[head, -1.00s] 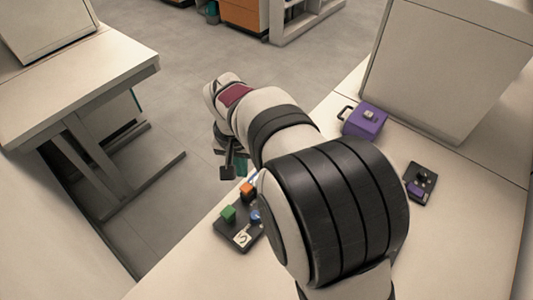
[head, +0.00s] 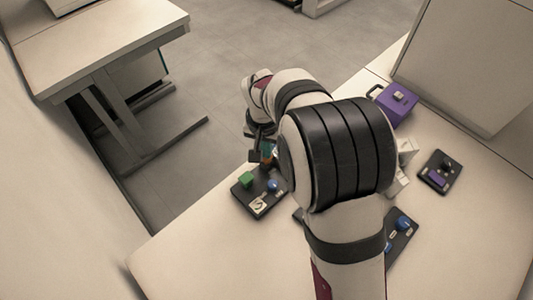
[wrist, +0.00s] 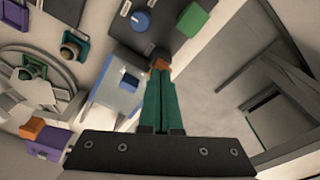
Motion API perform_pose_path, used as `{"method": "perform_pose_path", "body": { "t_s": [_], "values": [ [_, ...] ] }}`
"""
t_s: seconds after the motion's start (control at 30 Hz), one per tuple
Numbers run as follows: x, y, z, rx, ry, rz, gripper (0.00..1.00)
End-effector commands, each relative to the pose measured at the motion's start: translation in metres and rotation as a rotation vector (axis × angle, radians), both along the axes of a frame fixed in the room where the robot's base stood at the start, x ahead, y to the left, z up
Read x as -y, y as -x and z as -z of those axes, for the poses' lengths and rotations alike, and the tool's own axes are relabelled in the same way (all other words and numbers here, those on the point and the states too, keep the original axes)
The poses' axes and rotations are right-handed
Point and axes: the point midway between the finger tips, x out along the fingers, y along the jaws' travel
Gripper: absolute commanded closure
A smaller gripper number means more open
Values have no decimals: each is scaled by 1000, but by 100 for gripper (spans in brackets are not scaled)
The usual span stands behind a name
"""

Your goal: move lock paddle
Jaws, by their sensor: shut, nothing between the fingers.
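I cannot tell for sure which part is the lock paddle. A dark control board (head: 241,200) near the table edge carries a green block (head: 247,180), a blue knob (head: 272,185) and an orange block. In the wrist view the green block (wrist: 192,20), blue knob (wrist: 141,20) and orange block (wrist: 161,64) show ahead of me. My gripper (wrist: 160,75) is shut with its teal fingers together and empty. Its tips appear right at the orange block and partly cover it; I cannot tell whether they touch. In the head view my gripper (head: 266,154) is at the board's far side.
A second board (head: 401,240) with a blue knob is partly hidden by my arm. A purple box (head: 396,103) with a handle and a small board (head: 439,172) lie to the right. A pale blue-grey block (wrist: 118,85) is left of my fingers. Open floor lies beyond the table edge.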

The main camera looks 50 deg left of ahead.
Motion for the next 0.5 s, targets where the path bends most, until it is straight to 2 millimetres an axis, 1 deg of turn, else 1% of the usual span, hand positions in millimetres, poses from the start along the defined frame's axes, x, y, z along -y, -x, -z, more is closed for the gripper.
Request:
{"method": "perform_pose_path", "body": {
  "t_s": [0.33, 0.43, 0.5],
  "values": [
    [0, 0, 2, 0, 0, 0, 100],
    [0, 0, 8, -1, 1, 0, 100],
    [0, 0, 16, -1, 2, 0, 100]
  ]
}}
